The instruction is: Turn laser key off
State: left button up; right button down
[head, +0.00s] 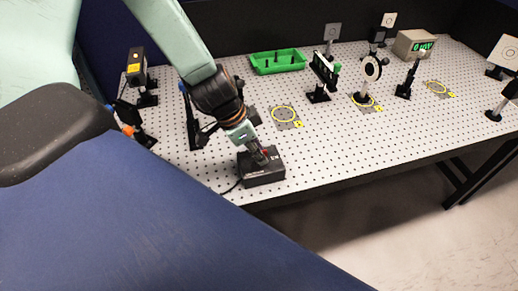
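A small black box (263,175), likely the laser's key box, sits at the front edge of the perforated optical table. A cable leaves its left side. My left gripper (262,156) points down at the box's top, with its fingertips at or just above it, beside a small red part. The key itself is hidden or too small to make out, and I cannot tell whether the fingers are closed on it. A black laser-like housing (136,72) with a yellow label stands on a post at the back left. My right gripper is not in view.
A green tray (278,63) lies at the back. Several post-mounted optics, including a round-ringed mount (371,69), stand across the table. A grey meter (413,44) shows green digits at the back right. The table surface (340,150) right of the box is clear.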

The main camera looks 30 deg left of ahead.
pick_arm(q)
jog(key=shift+c, duration=1.4)
jog(key=shift+w+f, duration=0.15)
jog(key=shift+w, duration=0.15)
grip_shut()
jog(key=shift+s, duration=0.1)
